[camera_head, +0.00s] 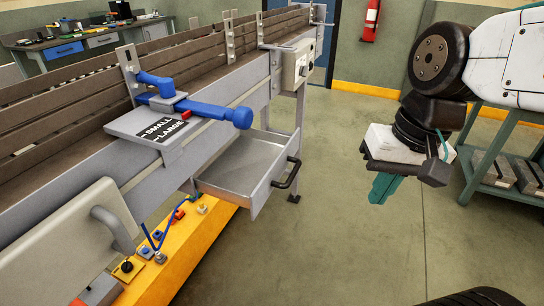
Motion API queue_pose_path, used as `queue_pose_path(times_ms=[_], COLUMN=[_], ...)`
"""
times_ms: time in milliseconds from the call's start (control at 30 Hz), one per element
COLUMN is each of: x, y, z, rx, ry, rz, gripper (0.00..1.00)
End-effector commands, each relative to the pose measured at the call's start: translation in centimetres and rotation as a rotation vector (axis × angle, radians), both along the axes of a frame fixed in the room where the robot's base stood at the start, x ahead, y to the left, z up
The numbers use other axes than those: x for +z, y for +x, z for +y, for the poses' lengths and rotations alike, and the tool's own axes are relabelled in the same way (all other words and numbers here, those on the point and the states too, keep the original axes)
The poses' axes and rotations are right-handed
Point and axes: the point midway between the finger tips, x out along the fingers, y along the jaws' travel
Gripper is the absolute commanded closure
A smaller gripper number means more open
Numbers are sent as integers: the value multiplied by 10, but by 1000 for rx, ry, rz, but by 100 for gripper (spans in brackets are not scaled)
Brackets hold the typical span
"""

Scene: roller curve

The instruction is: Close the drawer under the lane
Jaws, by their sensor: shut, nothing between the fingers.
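The grey metal drawer (238,166) hangs under the lane (178,64) and is pulled out toward the aisle. Its inside shows and looks empty. A black handle (287,173) sits on its front face. My gripper (380,190) is to the right of the drawer, apart from the handle, over open floor. Its teal fingers point down and are shut with nothing between them.
A blue lever (205,110) and a SMALL/LARGE plate (160,130) stick out above the drawer. A control box (298,64) is on the lane's side. A yellow base (185,240) lies below. A green cart (500,160) stands right. Floor between is clear.

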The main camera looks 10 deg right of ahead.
Motion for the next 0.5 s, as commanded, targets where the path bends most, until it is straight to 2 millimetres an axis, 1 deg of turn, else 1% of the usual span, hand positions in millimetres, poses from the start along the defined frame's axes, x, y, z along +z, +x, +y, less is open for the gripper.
queue_pose_path(times_ms=[33,67,100,167,200,233,267,300,367,400,500], x=[-4,-6,-8,-13,-17,-21,-24,-30,-39,-46,-63], y=[17,27,44,71,91,105,120,139,167,184,220], z=[7,12,19,27,31,33,34,33,30,26,13], rx=[-99,-171,-279,-453,-573,-666,-759,-883,-1064,-1179,-1431], ry=[67,114,181,283,349,397,444,504,585,634,737], rz=[27,43,66,109,138,163,189,223,277,310,388], gripper=[100,100,100,100,100,100,100,100,100,100,100])
